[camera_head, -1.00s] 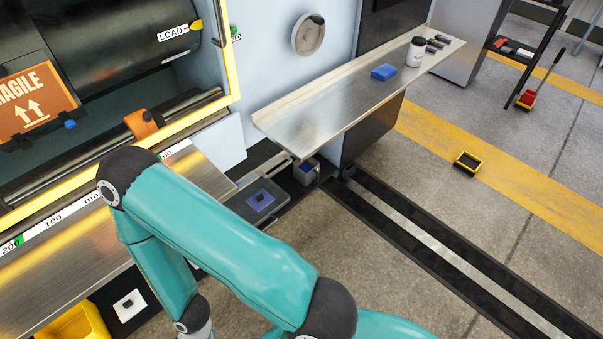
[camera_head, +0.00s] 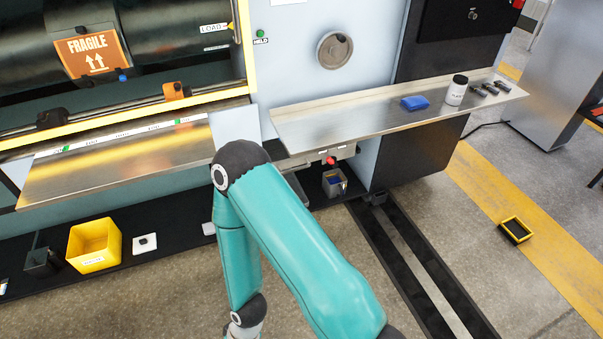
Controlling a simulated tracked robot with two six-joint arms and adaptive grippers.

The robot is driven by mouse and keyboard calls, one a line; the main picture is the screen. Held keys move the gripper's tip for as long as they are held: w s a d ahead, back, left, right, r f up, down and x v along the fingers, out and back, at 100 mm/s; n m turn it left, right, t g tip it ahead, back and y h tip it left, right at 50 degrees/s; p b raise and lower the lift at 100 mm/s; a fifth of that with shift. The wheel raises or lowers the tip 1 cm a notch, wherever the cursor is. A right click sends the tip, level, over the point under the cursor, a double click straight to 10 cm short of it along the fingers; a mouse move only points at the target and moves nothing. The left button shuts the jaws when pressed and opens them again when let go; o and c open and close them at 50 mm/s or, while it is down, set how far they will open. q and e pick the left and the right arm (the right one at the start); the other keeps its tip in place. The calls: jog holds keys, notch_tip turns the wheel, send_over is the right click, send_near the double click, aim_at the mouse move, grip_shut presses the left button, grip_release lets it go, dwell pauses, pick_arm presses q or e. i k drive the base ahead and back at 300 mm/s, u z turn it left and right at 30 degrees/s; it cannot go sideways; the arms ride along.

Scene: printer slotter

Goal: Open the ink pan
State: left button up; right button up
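I cannot tell for certain which part is the ink pan. A grey tray (camera_head: 297,188) low on the machine, under the right shelf, is mostly hidden behind my teal arm. My arm comes in from the lower right, bends at an elbow beside the machine and points down. Its gripper is below the picture's bottom edge, and my other gripper does not show either.
A metal shelf (camera_head: 350,118) holds a blue cloth (camera_head: 414,103) and a white jar (camera_head: 456,90). A red knob (camera_head: 331,160) is beneath it, above a small grey box (camera_head: 333,183). A yellow bin (camera_head: 94,245) stands lower left. Floor rails (camera_head: 415,265) run at the right.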

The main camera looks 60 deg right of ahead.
aim_at(284, 150)
jog(key=u, duration=1.6)
jog(key=i, duration=0.1)
jog(key=z, duration=3.3)
jog(key=i, duration=0.8)
jog(key=z, duration=0.05)
jog(key=k, duration=0.9)
jog(key=z, duration=0.2)
jog(key=i, duration=0.9)
jog(key=u, duration=0.1)
